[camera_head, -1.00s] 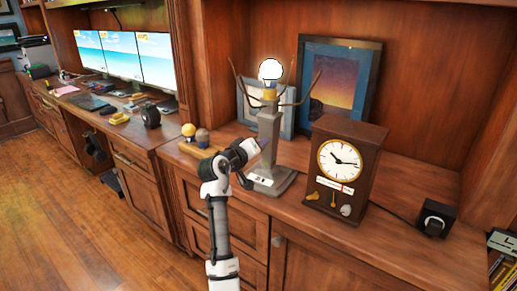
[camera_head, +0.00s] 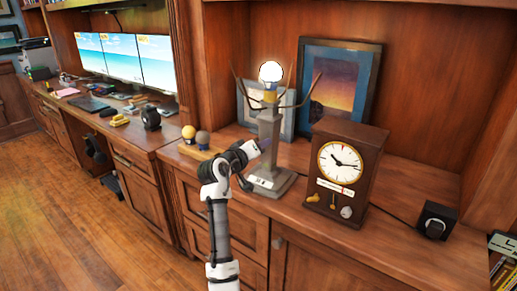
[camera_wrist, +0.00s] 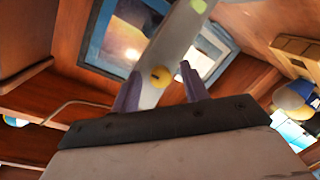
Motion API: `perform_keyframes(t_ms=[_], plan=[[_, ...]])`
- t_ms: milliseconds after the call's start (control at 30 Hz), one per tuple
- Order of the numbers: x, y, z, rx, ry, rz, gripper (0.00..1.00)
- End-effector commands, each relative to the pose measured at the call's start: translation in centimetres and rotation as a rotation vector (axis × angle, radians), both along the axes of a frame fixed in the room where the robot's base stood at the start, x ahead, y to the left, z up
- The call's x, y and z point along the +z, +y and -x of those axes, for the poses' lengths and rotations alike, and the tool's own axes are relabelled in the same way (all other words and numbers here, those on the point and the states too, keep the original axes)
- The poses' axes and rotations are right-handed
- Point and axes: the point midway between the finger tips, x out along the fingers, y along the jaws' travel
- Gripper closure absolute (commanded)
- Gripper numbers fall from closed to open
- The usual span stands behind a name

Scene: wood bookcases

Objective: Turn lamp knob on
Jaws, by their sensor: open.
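The lamp (camera_head: 268,135) stands upright on the wood counter, with a grey post, a wide base, branch-like arms and a bright white bulb (camera_head: 270,72) on top. My gripper (camera_head: 263,145) is beside the post in the head view. In the wrist view my gripper (camera_wrist: 160,82) is open, and the knob appears between its two purple fingers. I cannot tell whether the fingers touch it. The knob is not clear in the head view.
A brown clock (camera_head: 345,172) stands close on the lamp's right. Two framed pictures (camera_head: 338,85) lean behind the lamp. Small round-topped objects (camera_head: 195,135) are on the counter to the left. A black box (camera_head: 436,220) sits at the right.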

Motion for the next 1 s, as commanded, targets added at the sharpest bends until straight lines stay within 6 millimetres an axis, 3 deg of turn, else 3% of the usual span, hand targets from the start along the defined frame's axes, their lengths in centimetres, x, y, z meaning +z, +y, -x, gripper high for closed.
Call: perform_keyframes(t_ms=[167, 633, 800, 1000], plan=[[0.1, 1.1, 1.5, 0.003, -0.001, 0.000, 0.55], [1.6, 6.2, 9.8, 0.003, -0.001, -0.001, 0.55], [1.9, 7.0, 11.3, 0.001, 0.000, 0.000, 0.55], [2.0, 7.2, 11.6, 0.001, 0.001, 0.000, 0.55]])
